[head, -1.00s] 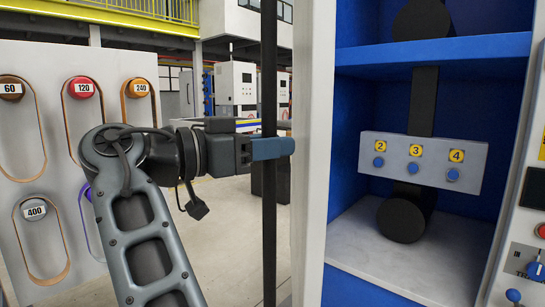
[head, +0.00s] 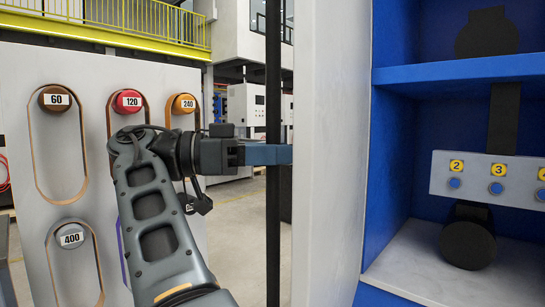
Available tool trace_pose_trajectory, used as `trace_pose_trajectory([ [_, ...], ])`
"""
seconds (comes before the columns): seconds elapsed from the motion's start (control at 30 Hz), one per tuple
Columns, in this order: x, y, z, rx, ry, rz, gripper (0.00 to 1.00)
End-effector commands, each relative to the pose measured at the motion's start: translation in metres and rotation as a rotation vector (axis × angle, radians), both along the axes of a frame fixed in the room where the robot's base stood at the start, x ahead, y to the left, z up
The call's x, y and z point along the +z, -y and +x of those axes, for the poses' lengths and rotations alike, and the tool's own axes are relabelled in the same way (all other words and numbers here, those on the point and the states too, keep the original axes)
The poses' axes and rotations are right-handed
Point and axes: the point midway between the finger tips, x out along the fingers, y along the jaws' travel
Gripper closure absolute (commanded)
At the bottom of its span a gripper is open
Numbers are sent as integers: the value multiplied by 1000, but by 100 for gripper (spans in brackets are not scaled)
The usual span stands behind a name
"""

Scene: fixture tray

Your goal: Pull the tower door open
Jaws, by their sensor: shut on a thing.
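The tower door (head: 332,150) shows as a tall white upright panel right of centre, standing open beside the tower's blue interior (head: 392,150). A black vertical bar (head: 273,80), its handle, runs along the door's left side. My gripper (head: 275,154) reaches in from the left. Its blue fingers are shut on the bar at mid height. They hide a short stretch of the bar, and the far fingertip is close to the door's white edge.
Inside the tower are a blue shelf (head: 455,70) and a grey panel with numbered buttons (head: 480,178). A pale board (head: 20,130) with numbered knobs in slots stands close on the left, behind my arm. Some floor (head: 243,225) is clear between board and door.

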Motion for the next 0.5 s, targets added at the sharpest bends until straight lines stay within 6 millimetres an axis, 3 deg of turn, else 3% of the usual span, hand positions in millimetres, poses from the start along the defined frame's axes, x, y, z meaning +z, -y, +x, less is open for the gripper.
trace_pose_trajectory([
  [0.03,8,-4,-4,1,16,-3,100],
  [0.37,9,-4,-4,1,18,-3,100],
  [0.4,9,-4,-4,1,18,-3,66],
  [0.5,8,-4,-3,0,16,-2,64],
])
